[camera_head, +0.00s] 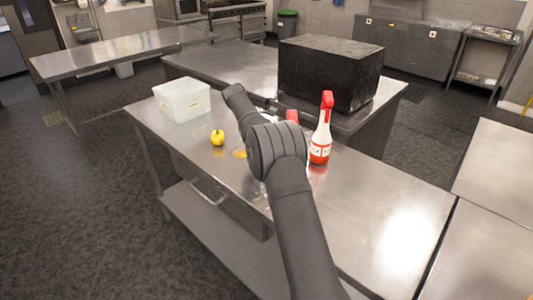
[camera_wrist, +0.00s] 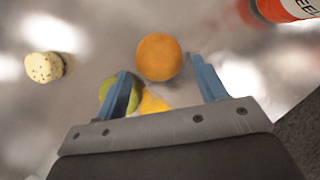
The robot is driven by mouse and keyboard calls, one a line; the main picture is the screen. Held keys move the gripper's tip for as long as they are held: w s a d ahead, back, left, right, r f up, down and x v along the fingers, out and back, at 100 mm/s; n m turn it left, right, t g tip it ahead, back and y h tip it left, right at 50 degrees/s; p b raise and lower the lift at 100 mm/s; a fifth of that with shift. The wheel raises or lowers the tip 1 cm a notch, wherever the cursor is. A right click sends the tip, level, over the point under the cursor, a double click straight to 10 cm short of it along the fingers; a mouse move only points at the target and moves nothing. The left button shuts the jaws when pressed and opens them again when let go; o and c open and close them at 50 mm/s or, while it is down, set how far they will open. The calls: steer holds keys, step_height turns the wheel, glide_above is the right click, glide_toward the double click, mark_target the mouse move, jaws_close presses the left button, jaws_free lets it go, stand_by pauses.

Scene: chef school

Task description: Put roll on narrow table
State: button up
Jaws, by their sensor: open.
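A small pale, dark-speckled bun, which looks like the roll (camera_wrist: 44,67), lies on the steel surface at the left of the wrist view. It is left of my gripper (camera_wrist: 159,65), outside the blue fingers. The fingers are apart and hold nothing. An orange (camera_wrist: 158,57) shows between and beyond the fingertips. I cannot make out the roll in the head view, where my arm covers part of the worktable (camera_head: 380,215) and hides the fingers. A long narrow steel table (camera_head: 125,48), possibly the one named, stands at the back left.
A green fruit (camera_wrist: 107,88) and an orange-yellow piece (camera_wrist: 153,103) lie near the left finger. A red-and-white spray bottle (camera_head: 321,138) stands right of my arm. A clear container (camera_head: 181,101) and yellow fruit (camera_head: 217,138) are left. A black box (camera_head: 325,72) stands behind.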

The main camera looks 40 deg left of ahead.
steer(key=shift+x, duration=1.45)
steer(key=c, duration=0.8)
steer(key=shift+r, duration=0.15)
